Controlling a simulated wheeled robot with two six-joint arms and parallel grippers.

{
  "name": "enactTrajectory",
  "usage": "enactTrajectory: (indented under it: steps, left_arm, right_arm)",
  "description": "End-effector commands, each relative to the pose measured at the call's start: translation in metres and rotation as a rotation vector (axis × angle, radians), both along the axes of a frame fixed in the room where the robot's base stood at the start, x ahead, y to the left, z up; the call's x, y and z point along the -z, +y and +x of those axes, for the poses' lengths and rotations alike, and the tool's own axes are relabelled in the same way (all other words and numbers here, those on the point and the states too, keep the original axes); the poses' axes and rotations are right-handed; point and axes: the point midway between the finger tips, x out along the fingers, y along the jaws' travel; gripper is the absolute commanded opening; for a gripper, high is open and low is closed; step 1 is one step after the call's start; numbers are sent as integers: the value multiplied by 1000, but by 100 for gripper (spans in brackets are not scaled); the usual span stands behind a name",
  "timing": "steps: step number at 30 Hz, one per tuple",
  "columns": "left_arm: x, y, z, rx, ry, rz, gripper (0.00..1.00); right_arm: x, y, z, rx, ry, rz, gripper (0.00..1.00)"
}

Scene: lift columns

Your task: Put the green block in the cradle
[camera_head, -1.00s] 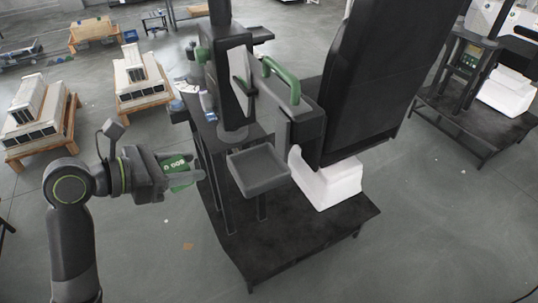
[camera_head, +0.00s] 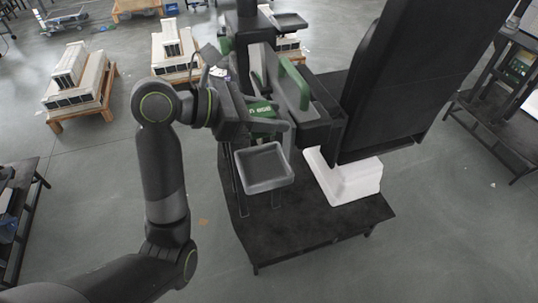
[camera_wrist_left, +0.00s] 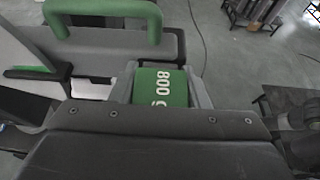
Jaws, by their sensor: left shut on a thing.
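The green block (camera_head: 262,109) has white lettering and sits between the fingers of my left gripper (camera_head: 270,117), which is shut on it. In the left wrist view the block (camera_wrist_left: 160,84) shows its lettered face between the two grey fingers. A grey fixture with a green handle (camera_head: 294,84) stands just right of the gripper. A shallow empty grey tray (camera_head: 264,166) is below the gripper. I cannot tell which part is the cradle. My right gripper is not in view.
A tall black panel (camera_head: 412,75) rises right of the fixture. A white moulded part (camera_head: 343,178) lies on the black base platform (camera_head: 310,230). Pallets with white stacked parts (camera_head: 80,80) stand at the back left. The floor left of the platform is clear.

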Motion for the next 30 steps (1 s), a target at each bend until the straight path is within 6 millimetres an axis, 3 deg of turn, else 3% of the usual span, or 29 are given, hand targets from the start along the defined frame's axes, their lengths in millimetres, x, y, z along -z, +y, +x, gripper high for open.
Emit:
enactTrajectory:
  steps: [9,24,30]
  left_arm:
    - [60,-1,-1,1,0,-5,0]
    - [109,-1,0,-1,-3,-5,0]
    - [111,-1,0,1,-7,-4,0]
  right_arm:
    - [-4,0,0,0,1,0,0]
    - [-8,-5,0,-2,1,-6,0]
    - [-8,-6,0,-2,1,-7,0]
